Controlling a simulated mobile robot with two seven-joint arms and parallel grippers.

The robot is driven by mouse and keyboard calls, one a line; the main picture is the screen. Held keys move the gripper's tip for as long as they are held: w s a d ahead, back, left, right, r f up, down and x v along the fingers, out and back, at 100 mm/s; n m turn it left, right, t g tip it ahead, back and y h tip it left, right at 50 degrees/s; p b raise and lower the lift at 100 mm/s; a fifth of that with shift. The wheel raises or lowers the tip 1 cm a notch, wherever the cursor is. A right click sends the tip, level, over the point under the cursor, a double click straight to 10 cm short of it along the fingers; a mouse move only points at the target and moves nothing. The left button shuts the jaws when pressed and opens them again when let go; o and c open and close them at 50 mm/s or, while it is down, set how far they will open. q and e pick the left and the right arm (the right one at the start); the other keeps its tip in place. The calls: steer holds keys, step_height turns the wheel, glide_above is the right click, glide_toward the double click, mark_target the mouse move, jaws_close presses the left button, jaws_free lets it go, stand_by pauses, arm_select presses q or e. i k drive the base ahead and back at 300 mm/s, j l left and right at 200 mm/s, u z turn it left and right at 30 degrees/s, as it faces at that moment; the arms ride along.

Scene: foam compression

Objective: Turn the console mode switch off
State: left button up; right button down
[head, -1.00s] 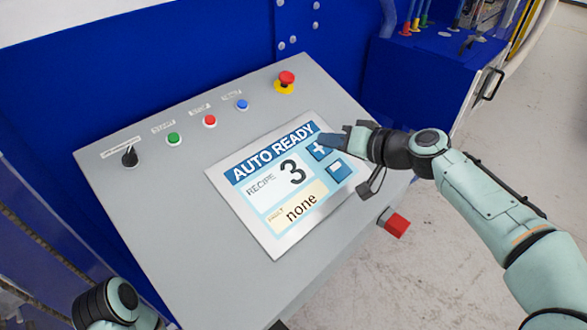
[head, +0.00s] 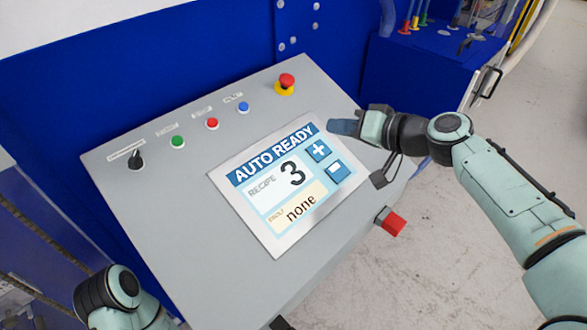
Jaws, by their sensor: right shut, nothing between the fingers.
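The mode switch (head: 136,160) is a black rotary knob at the upper left of the grey console (head: 160,225). Its label above is too small to read. The screen (head: 283,190) shows "AUTO READY", recipe 3 and "none". My right gripper (head: 340,127) is shut and empty, above the screen's upper right edge near the plus button, far to the right of the switch. It looks apart from the screen. My left arm (head: 118,295) shows only in part at the lower left; its gripper is out of view.
Green (head: 178,142), red (head: 212,124) and blue (head: 243,107) buttons line the console's upper edge. A red emergency stop (head: 287,82) sits at the top right. A red block (head: 392,222) sticks out at the right side. The console's left part is clear.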

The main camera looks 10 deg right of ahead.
mark_target(136, 163)
steer(key=k+l, duration=0.35)
steer(key=l, duration=0.15)
steer(key=k+l, duration=0.4)
steer(key=l, duration=0.1)
